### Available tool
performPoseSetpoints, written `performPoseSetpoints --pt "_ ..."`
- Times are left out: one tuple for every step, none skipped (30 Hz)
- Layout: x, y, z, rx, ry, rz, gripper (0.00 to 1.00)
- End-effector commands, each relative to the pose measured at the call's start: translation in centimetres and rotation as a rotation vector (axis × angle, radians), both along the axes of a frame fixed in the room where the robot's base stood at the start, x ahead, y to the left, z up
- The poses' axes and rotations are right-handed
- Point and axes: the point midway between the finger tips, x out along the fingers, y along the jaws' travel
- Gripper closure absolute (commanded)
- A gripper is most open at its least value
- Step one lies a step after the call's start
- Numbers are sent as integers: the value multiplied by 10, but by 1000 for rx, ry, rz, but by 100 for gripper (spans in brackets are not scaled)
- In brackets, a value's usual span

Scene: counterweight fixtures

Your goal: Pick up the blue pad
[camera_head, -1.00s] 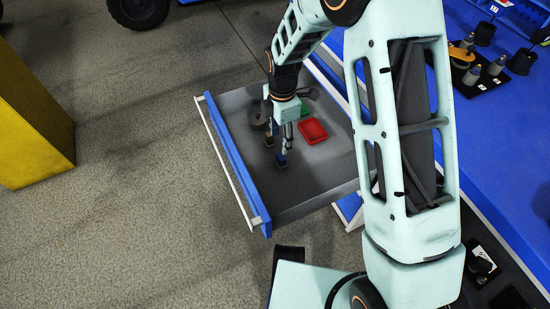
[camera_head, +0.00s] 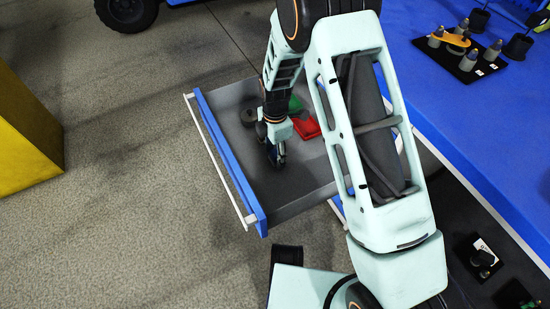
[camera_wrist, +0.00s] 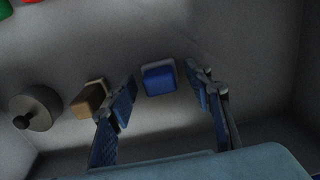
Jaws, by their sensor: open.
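The blue pad (camera_wrist: 159,79) is a small blue block with a pale edge on the grey drawer floor, seen in the wrist view between and beyond the fingertips. My gripper (camera_wrist: 163,86) is open, with one finger on each side of the pad and no visible contact. In the head view my gripper (camera_head: 276,157) reaches down into the open drawer, and the blue pad cannot be made out apart from it there.
The drawer (camera_head: 300,200) is pulled out from the blue bench. A tan block (camera_wrist: 90,98) lies just left of my left finger, with a round grey weight (camera_wrist: 36,108) farther left. Red (camera_head: 307,128) and green (camera_head: 295,104) pieces also lie in the drawer.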

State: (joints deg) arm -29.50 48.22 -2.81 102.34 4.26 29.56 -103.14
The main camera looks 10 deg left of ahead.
Motion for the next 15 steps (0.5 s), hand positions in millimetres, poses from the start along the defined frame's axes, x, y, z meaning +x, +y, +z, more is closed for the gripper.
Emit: performPoseSetpoints --pt "0 0 1 1 -1 0 54" --pt "0 0 1 1 -1 0 54" --pt "0 0 1 1 -1 0 57" --pt "0 0 1 1 -1 0 60" --pt "0 0 1 1 -1 0 64" --pt "0 0 1 1 -1 0 68" --pt "0 0 1 1 -1 0 71" --pt "0 0 1 1 -1 0 75" --pt "0 0 1 1 -1 0 79" --pt "0 0 1 1 -1 0 82" --pt "0 0 1 1 -1 0 86" --pt "0 0 1 1 -1 0 90" --pt "0 0 1 1 -1 0 93" --pt "0 0 1 1 -1 0 97" --pt "0 0 1 1 -1 0 98"
